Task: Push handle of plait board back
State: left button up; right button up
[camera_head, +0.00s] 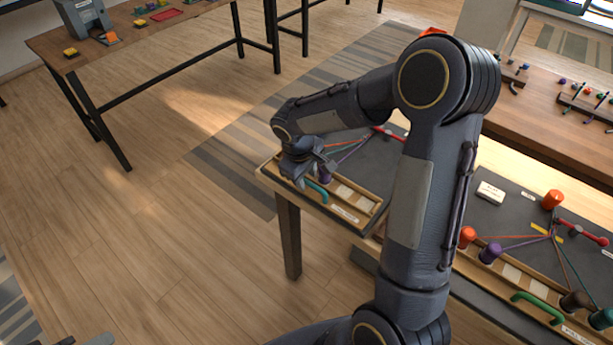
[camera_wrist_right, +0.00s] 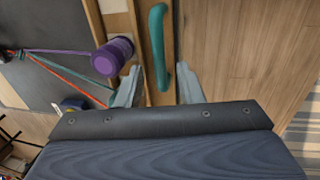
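The plait board (camera_head: 346,207) on the left has a teal handle (camera_head: 317,191) on its wooden front rail. My right gripper (camera_head: 311,177) is at this handle, reaching in from above. In the right wrist view, the teal handle (camera_wrist_right: 158,40) runs up from between my two spread fingers (camera_wrist_right: 157,84), with a gap on each side. The gripper is open and not closed on it. A purple bobbin (camera_wrist_right: 112,56) stands close to the left finger. Dark bits at the bottom left of the head view may be my left gripper; its fingers cannot be made out.
A second plait board with a green handle (camera_head: 538,307), orange bobbin (camera_head: 553,199) and white labelled block (camera_head: 490,193) lies at the right. My right arm hides the area between the boards. Floor (camera_head: 180,240) is open on the left; a side table (camera_head: 130,40) stands farther back.

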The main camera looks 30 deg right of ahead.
aim_at(318, 181)
jog(key=shift+d+f, duration=0.1)
jog(key=shift+f, duration=0.2)
grip_shut()
jog(key=d, duration=0.1)
jog(key=w+d, duration=0.1)
jog(key=d, duration=0.1)
jog(key=w+d, duration=0.1)
jog(key=shift+d+p, duration=0.25)
jog(key=shift+p, duration=0.1)
jog(key=shift+r, duration=0.1)
